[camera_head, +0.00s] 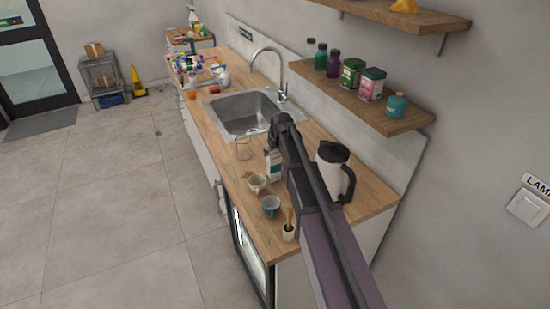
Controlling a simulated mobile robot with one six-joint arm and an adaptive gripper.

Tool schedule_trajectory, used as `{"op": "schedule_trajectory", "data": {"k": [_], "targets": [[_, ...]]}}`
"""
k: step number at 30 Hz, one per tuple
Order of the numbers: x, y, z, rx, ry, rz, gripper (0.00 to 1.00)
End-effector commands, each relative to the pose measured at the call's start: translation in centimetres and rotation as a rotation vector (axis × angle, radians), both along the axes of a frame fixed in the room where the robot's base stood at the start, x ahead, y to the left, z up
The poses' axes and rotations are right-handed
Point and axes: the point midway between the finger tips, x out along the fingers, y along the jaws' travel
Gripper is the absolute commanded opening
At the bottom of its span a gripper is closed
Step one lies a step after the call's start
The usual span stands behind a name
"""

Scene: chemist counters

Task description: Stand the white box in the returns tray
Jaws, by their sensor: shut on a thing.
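My arm reaches in from the lower right over the wooden counter. My gripper (271,151) is small and partly hidden by my own arm links. It appears shut on a white box (275,171), which looks like a pale carton with a dark patch and is upright just left of my arm. I cannot tell whether the box touches the counter. A tray with many small coloured items (210,80) is on the far part of the counter, beyond the sink; I cannot tell whether it is the returns tray.
A kettle (331,168) stands right of my arm. Two cups (257,184) (270,206) and a utensil pot (288,232) are near the front. A clear glass (243,149) stands by the sink (240,112). A shelf (365,101) with jars and tins overhangs the right side.

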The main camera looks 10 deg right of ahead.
Motion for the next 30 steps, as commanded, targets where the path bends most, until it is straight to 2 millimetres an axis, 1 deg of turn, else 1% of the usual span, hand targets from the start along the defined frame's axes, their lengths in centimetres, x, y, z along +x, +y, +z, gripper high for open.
{"op": "schedule_trajectory", "data": {"k": [1, 4, 17, 21, 22, 23, 24, 25, 30], "targets": [[0.0, 0.02, -0.82, 0.0, 0.0, 0.0, 0.09], [0.0, 0.04, -1.31, 0.0, 0.0, 0.0, 0.09], [-0.01, 0.1, -1.42, 0.0, 0.0, 0.001, 0.09], [0.0, 0.13, -1.78, 0.001, 0.0, 0.001, 0.09], [0.0, 0.12, -1.76, 0.001, 0.0, 0.001, 0.73], [-0.01, 0.13, -1.68, 0.001, 0.0, 0.001, 0.82], [-0.01, 0.13, -1.67, 0.001, 0.0, 0.001, 0.94], [-0.02, 0.14, -1.67, 0.0, 0.0, 0.002, 1.0], [-0.01, 0.16, -1.67, 0.0, 0.0, 0.002, 1.0]]}}
